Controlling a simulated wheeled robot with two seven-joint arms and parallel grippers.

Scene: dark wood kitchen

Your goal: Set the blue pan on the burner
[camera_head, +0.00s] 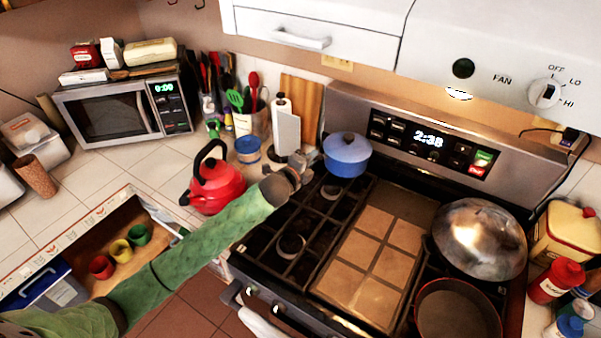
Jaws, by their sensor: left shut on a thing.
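The blue pan (347,158), with a rounded blue top, is upright at the back left of the stove, in front of the control panel. My left arm reaches across from the lower left. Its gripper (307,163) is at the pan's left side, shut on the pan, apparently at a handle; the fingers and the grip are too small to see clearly. A back left burner (331,191) shows just in front of the pan, and a front left burner (291,244) is bare. I cannot tell whether the pan touches the grate. My right gripper is not in view.
A red kettle (215,186) stands on the counter left of the stove, close to my arm. A griddle (370,250) fills the stove's middle. A domed metal lid (480,238) and a dark pan (458,312) occupy the right. An open drawer (150,222) holds coloured cups.

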